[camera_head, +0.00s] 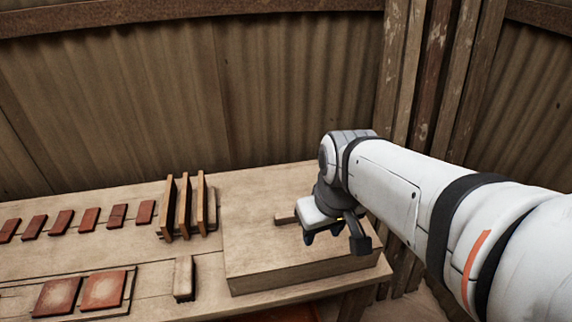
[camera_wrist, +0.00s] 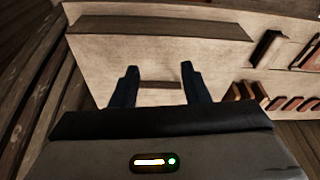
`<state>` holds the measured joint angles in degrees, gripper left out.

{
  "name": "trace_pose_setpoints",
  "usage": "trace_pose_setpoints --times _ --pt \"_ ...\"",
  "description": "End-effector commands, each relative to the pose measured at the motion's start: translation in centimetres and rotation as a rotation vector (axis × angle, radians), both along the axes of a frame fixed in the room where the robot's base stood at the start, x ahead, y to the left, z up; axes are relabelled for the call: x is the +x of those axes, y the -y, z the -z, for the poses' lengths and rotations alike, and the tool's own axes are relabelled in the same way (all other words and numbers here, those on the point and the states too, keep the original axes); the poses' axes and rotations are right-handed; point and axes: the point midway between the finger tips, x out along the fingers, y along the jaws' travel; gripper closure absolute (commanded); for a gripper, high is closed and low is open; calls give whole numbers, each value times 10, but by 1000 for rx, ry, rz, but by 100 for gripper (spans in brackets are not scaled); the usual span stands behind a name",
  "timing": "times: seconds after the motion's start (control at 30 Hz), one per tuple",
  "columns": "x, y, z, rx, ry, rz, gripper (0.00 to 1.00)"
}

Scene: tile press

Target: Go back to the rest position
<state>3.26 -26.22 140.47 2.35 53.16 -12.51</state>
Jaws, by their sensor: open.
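My gripper (camera_head: 338,240) hangs at the end of my white arm, above the raised wooden block (camera_head: 290,268) at the right end of the bench. The same bar seems to show between the fingers in the wrist view (camera_wrist: 160,85).
The bench (camera_head: 200,290) holds a row of small red tiles (camera_head: 88,220), upright wooden boards (camera_head: 185,205) in a rack, a small wooden block (camera_head: 184,278) and two larger square tiles (camera_head: 103,290) at the front left. A corrugated wall (camera_head: 170,95) stands behind.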

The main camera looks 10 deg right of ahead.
Motion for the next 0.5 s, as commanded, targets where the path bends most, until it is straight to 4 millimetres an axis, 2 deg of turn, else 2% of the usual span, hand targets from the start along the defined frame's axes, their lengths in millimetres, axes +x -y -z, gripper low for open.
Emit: trace_pose_setpoints --times 0.13,0.5 --pt "-12 -3 3 7 28 114 59" --pt "-14 -7 4 10 32 141 59"
